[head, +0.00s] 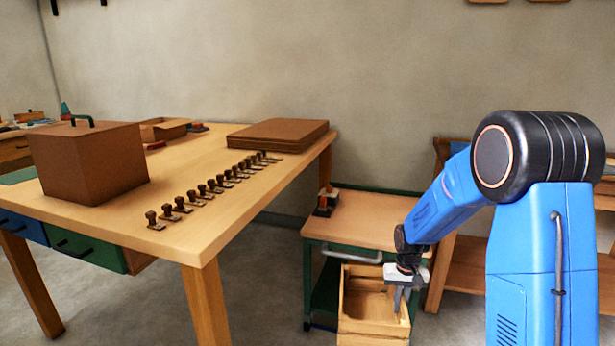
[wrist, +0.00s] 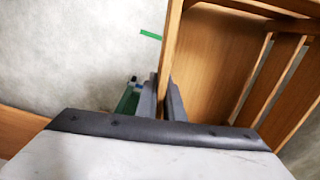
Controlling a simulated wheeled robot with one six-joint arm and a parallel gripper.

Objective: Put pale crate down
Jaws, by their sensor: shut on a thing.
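The pale crate (head: 375,325) is a light wooden slatted box, open at the top, in the lower middle of the head view, in front of the small trolley. My gripper (head: 403,292) is shut on its right-hand wall. In the wrist view the fingers (wrist: 165,103) sit on both sides of the thin crate wall (wrist: 172,42), and the crate's inside and slats fill the upper right. The crate looks roughly level. Its underside is out of view, so I cannot tell whether it touches the floor.
A wooden trolley (head: 365,218) with a green frame and pale handle stands just behind the crate. A big table (head: 215,225) on the left holds a brown box (head: 90,160), a flat brown case (head: 278,134) and several stamps. A short green strip (wrist: 151,35) marks the grey floor.

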